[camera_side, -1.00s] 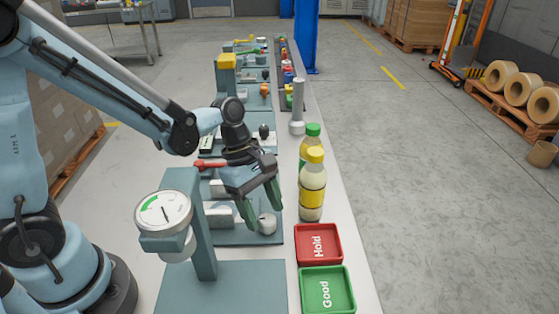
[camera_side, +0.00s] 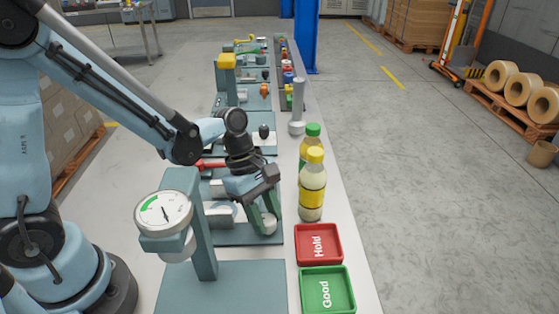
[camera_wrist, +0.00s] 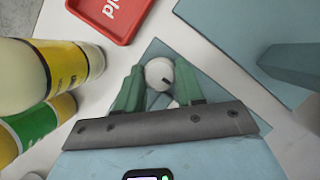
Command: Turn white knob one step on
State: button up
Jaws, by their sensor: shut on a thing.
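The white knob (camera_wrist: 159,73) is round with a dark mark on its face, and sits on a blue-grey plate. In the side view the knob (camera_side: 268,224) shows at the front right of its plate, partly covered by a finger. My gripper (camera_wrist: 159,80) has its two green fingers on either side of the knob and is shut on it. In the side view my gripper (camera_side: 262,222) points down at the knob from above. The pointer line on the knob is short, and I cannot tell its exact setting.
Two bottles with yellow (camera_side: 312,188) and green (camera_side: 312,132) caps stand close to the right of my gripper. A red Hold tray (camera_side: 318,244) and green Good tray (camera_side: 327,290) lie in front. A dial gauge (camera_side: 164,213) stands on a post at the front left.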

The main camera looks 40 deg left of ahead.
jog(key=shift+m, duration=0.3)
jog(key=m+g, duration=0.1)
jog(key=m, duration=0.2)
jog(key=shift+w+m+g, duration=0.1)
jog(key=shift+m+g, duration=0.2)
jog(key=m+g+y, duration=0.1)
jog(key=m, duration=0.2)
jog(key=shift+w+m, duration=0.1)
jog(key=shift+m, duration=0.3)
jog(key=m+g+y, duration=0.1)
jog(key=m, duration=0.3)
jog(key=shift+d, duration=0.15)
jog(key=shift+w+d+m+g+y, duration=0.15)
jog(key=shift+m+y, duration=0.35)
jog(key=shift+m, duration=0.55)
jog(key=shift+s+a+m+g+y, duration=0.1)
jog(key=shift+m+g+y, duration=0.3)
jog(key=shift+m, duration=0.65)
jog(key=o, duration=1)
